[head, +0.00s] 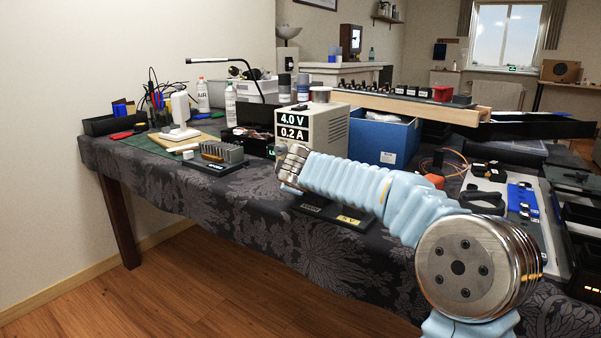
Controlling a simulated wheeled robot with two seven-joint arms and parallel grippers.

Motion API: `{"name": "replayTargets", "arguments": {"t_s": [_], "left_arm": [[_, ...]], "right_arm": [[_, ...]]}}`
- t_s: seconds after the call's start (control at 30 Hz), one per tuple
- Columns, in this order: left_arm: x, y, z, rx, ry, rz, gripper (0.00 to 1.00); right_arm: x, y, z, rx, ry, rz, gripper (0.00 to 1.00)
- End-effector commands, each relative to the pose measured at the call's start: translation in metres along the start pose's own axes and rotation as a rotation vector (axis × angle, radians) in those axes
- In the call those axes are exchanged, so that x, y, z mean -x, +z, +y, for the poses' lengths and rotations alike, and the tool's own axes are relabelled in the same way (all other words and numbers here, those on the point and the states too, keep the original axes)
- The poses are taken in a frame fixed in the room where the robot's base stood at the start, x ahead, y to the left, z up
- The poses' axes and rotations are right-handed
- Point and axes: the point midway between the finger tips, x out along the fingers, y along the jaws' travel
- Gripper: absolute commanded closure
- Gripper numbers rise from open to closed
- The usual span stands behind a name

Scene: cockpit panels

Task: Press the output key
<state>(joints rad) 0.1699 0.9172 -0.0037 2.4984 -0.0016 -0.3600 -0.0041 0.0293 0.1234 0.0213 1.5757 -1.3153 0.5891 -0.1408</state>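A beige bench power supply (321,128) stands on the cloth-covered table, its dark displays reading 4.0 V and 0.2 A. The lower part of its front is hidden behind my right arm, and I cannot make out an output key. A low black panel (333,215) with a grey label and a yellow label lies in front of it, partly covered by the arm. My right arm, in a light blue sleeve, reaches from the lower right across the power supply's front and ends in view at a metal joint. No gripper fingers show. My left gripper is out of view.
A finned heat-sink block (222,152) stands left of the power supply. A blue box (385,137) is to its right. Bottles, a lamp and tools crowd the back left. A white tray (487,203) with parts lies at right. The table's front left is bare cloth.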

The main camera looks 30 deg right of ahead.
Motion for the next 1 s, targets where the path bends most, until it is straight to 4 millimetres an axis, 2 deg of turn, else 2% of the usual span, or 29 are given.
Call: {"name": "replayTargets", "arguments": {"t_s": [1.0], "left_arm": [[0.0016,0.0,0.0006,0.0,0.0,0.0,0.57]], "right_arm": [[-0.0062,0.0049,0.0049,0.0,0.0,-0.001,1.0]]}}
